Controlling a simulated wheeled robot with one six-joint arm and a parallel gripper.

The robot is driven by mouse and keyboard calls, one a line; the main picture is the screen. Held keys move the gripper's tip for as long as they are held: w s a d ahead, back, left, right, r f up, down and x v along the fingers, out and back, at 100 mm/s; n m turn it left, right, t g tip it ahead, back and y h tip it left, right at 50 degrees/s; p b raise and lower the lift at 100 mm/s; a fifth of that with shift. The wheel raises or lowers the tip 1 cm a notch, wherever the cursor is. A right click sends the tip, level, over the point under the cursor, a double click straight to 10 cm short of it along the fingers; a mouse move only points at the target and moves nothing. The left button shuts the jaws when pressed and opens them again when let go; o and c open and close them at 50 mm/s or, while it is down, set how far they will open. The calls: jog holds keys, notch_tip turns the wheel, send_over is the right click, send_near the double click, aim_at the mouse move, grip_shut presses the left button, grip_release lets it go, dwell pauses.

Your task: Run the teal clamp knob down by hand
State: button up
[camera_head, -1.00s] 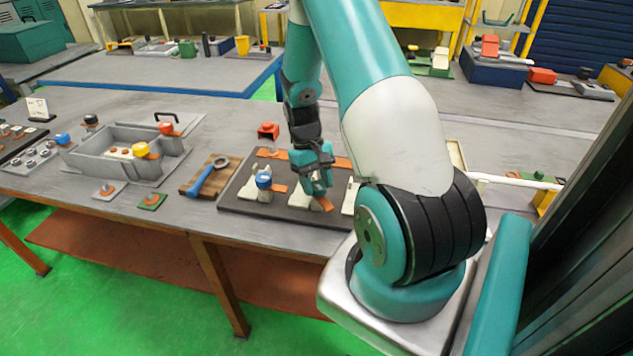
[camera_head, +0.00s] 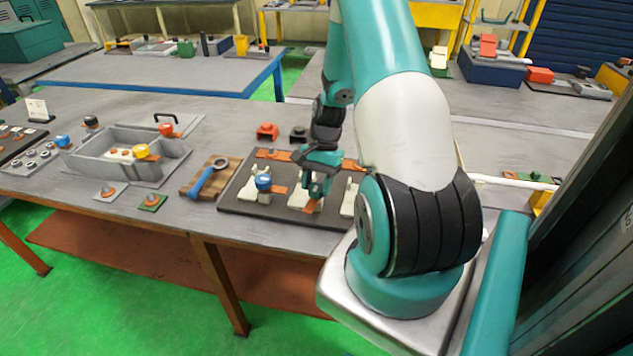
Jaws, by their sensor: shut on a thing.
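My gripper (camera_head: 318,180) points down over the middle white mount on the dark board (camera_head: 240,208). It is shut on the teal clamp knob (camera_head: 316,189), which shows only in part between and below the fingers. The knob sits above the middle white mount (camera_head: 299,199) and its copper-coloured bar (camera_head: 312,206). How far down the knob sits on its stud is too small to tell.
A blue knob (camera_head: 263,182) stands left on the same board, with a white mount (camera_head: 348,199) to the right. A blue wrench (camera_head: 205,178) lies on a wooden block to the left. Red (camera_head: 267,131) and black (camera_head: 299,133) pieces stand behind the board.

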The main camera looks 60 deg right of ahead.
jog(key=m+t, duration=0.1)
jog(key=m, duration=0.3)
jog(key=shift+d+r+m+t+p, duration=0.1)
jog(key=shift+r+m+t+p, duration=0.1)
jog(key=shift+m+t+p, duration=0.15)
jog(key=shift+m+t+h+p, duration=0.45)
jog(key=shift+m+t, duration=0.5)
jog(key=shift+m, duration=1.5)
jog(key=o, duration=0.9)
jog(key=shift+s+f, duration=0.1)
jog(key=b+v, duration=0.1)
jog(key=v, duration=0.7)
jog(key=b+v, duration=0.1)
jog(key=v, duration=0.8)
jog(key=shift+s+r, duration=0.1)
jog(key=shift+r, duration=0.15)
